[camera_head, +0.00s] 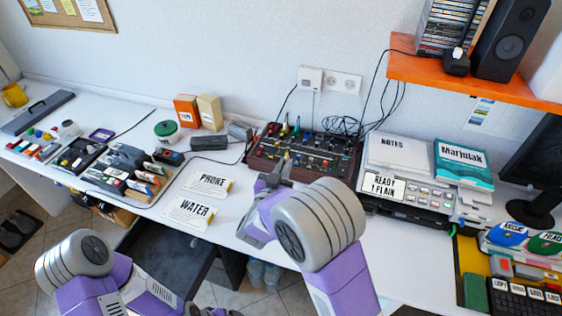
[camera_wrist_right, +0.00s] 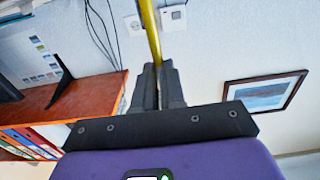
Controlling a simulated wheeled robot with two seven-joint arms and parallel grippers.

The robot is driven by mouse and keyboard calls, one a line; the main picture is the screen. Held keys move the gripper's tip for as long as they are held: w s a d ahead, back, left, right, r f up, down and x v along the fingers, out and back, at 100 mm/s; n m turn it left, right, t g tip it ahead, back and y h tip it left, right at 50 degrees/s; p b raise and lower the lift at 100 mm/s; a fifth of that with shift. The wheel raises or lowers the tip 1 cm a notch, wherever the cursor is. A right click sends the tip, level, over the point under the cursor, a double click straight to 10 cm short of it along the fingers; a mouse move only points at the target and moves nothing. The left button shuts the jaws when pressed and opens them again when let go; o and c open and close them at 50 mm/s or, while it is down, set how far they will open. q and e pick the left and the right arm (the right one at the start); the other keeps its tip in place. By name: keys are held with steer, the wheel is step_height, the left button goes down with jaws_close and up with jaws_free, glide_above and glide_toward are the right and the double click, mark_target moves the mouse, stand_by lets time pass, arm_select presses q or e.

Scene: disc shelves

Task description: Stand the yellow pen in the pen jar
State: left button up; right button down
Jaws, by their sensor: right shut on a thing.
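My right gripper (camera_head: 284,172) is shut on the yellow pen. In the right wrist view, the pen (camera_wrist_right: 149,28) rises from between the closed fingertips (camera_wrist_right: 158,82) and runs out of the top of the picture. In the head view, only a small yellowish bit of the pen (camera_head: 287,156) shows, in front of the brown control box.
The brown control box (camera_head: 325,152) with knobs and cables is on the white desk. Two label cards, PHONE (camera_head: 212,184) and WATER (camera_head: 188,212), lie left of my right gripper. A grey device (camera_head: 408,205) stands to the right. An orange shelf (camera_head: 480,80) overhangs the upper right.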

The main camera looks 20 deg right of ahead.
step_height(320, 180, down, 11)
steer(key=b, duration=0.8)
steer(key=shift+s+b, duration=0.2)
steer(key=shift+b, duration=0.15)
steer(key=shift+r, duration=0.15)
steer(key=c, duration=1.1)
jaws_free()
steer(key=p+v, duration=0.1)
steer(key=v, duration=0.6)
steer(key=shift+s+a+p, duration=0.2)
steer(key=shift+s+p, duration=0.05)
steer(key=shift+p, duration=0.05)
